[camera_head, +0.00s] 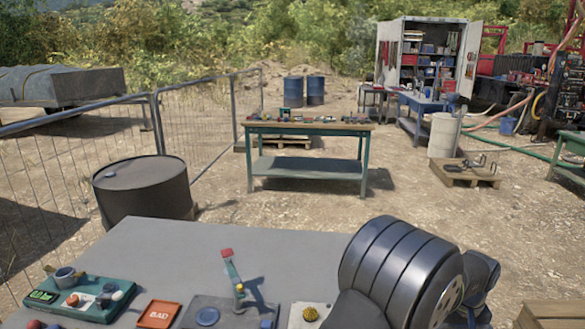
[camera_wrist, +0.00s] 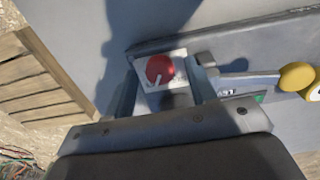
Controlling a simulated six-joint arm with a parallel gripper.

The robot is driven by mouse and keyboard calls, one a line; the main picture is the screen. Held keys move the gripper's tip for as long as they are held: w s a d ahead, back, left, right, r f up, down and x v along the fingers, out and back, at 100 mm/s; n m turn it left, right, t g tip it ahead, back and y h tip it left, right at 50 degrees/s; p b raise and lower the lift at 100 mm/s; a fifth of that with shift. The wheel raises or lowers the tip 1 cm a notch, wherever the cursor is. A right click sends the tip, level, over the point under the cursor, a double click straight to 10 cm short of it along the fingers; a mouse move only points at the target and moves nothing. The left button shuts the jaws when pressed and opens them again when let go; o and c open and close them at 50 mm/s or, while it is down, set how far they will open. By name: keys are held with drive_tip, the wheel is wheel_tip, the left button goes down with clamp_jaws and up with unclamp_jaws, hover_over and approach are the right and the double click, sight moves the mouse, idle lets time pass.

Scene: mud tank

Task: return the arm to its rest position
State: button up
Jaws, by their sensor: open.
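My arm fills the lower right of the head view, where my gripper cannot be made out. In the wrist view my gripper (camera_wrist: 166,88) is open, its two fingers apart, with nothing seen held between them. A red round knob (camera_wrist: 159,69) with a white mark, on a pale square plate, shows between the fingers in that view. I cannot tell how far the fingertips are from it.
The grey table (camera_head: 190,250) carries a green device (camera_head: 88,297), an orange "BAD" tray (camera_head: 158,314), a red-tipped lever (camera_head: 232,268) and a yellow knob (camera_head: 310,314). A yellow-ended lever (camera_wrist: 297,76) lies right of my fingers. A wooden crate (camera_wrist: 35,75) is at left.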

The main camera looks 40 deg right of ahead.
drive_tip(key=shift+n, duration=1.1)
drive_tip(key=shift+r, duration=0.9)
drive_tip(key=o, duration=1.1)
drive_tip(key=w+a+r+n+g+h, duration=0.1)
drive_tip(key=w+a+r+n, duration=0.45)
drive_tip(key=r+n, duration=0.3)
drive_tip(key=w+a+r+n+g+h, duration=0.1)
drive_tip(key=w+a+r+n, duration=0.3)
drive_tip(key=w+r+n, duration=0.45)
drive_tip(key=shift+m, duration=0.7)
drive_tip(key=s+f, duration=0.1)
drive_tip(key=f, duration=0.1)
drive_tip(key=s+d+f, duration=0.1)
drive_tip(key=f, duration=0.2)
drive_tip(key=s+f, duration=0.2)
drive_tip(key=shift+d+f, duration=0.4)
